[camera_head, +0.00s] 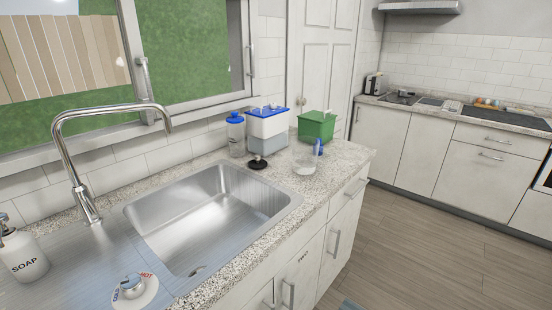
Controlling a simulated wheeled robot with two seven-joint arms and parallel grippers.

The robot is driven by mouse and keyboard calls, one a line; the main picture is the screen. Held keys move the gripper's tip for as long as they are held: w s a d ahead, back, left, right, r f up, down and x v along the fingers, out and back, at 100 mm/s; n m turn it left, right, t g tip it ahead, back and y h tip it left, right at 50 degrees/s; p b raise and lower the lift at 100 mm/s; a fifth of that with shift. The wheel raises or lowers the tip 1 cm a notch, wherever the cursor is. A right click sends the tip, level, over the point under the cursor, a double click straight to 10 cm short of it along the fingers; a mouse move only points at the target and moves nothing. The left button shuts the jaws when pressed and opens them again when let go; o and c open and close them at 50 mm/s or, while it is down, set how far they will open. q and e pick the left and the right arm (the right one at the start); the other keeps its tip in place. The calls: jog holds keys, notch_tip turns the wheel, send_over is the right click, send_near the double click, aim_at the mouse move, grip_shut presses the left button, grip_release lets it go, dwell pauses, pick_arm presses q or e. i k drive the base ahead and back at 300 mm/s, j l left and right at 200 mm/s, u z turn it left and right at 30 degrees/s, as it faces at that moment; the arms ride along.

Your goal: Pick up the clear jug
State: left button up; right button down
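A clear, see-through vessel that looks like the clear jug (304,162) stands on the granite counter (338,170) to the right of the sink, near the counter's right end. A small blue part (318,147) shows at its right; I cannot tell if it belongs to the vessel. A clear bottle with a blue lid (236,137) stands further left, by the wall. Neither of my grippers is in view, and nothing is seen touching these things.
A white and grey box with a blue rim (267,124) and a green bin (317,127) stand behind the vessel. A black stopper (258,163) lies left of it. The steel sink (215,215), faucet (70,150) and soap bottle (22,255) are at left. Floor at right is clear.

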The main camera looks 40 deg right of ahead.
aim_at(305, 150)
jog(key=z, duration=1.65)
jog(key=i+l+u, duration=0.2)
jog(key=i+u, duration=0.15)
